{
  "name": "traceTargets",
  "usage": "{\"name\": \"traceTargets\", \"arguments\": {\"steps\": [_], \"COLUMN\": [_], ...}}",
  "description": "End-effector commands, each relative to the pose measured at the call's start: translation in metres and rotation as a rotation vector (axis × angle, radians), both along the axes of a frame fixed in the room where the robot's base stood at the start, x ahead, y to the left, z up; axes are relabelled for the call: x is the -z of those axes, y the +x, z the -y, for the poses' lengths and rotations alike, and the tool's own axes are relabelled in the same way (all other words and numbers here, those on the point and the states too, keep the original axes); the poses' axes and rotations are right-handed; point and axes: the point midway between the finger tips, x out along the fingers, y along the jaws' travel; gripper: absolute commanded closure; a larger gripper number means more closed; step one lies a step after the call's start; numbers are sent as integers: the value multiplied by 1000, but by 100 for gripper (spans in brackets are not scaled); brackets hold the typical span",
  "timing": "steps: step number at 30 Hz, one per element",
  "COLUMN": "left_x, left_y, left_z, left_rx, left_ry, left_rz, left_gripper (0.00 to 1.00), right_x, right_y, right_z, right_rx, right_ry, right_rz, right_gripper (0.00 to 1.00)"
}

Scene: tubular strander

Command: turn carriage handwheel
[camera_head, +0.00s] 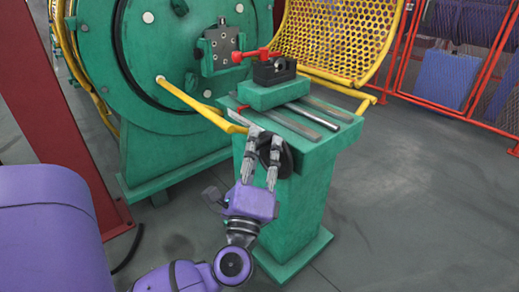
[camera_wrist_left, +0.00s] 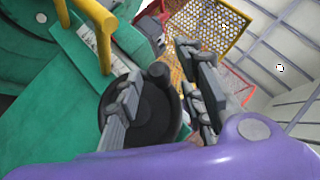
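The carriage handwheel (camera_head: 287,159) is a black disc on the near face of the green pedestal, partly hidden behind my left gripper (camera_head: 265,138) in the head view. In the left wrist view the handwheel (camera_wrist_left: 150,122) shows its dark hub and a short round knob (camera_wrist_left: 158,73) near its upper rim. My left gripper is open, with its two grey fingers spread at the wheel. The knob appears between the fingers (camera_wrist_left: 162,68); I cannot tell whether either finger touches it. My right gripper is not in view.
The green pedestal (camera_head: 290,205) carries rails and a black block with a red handle (camera_head: 257,54). A yellow bar (camera_head: 195,103) runs close to the left gripper. The large green machine drum (camera_head: 150,60) stands behind. Yellow mesh guard (camera_head: 335,40) is behind; floor at right is clear.

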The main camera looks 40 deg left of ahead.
Motion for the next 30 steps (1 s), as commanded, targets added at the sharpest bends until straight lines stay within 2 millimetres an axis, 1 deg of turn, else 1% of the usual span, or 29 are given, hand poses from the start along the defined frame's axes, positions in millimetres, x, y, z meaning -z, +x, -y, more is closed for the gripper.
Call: {"name": "traceTargets", "arguments": {"steps": [9,15,17,18,25,30], "left_x": [-2,-1,-1,-1,1,3], "left_y": [3,3,3,3,2,2], "left_z": [-2,-2,-2,-2,-2,0], "left_rx": [0,-1,-1,-1,-4,-6], "left_ry": [2,1,2,1,17,80], "left_rz": [-2,-1,-3,-3,-6,-4], "left_gripper": [64,90,98,100,100,100], "right_x": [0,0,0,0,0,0], "right_y": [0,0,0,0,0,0], "right_z": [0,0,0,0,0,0], "right_rx": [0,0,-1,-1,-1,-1], "right_ry": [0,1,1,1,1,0], "right_rz": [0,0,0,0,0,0], "right_gripper": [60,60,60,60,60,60]}}
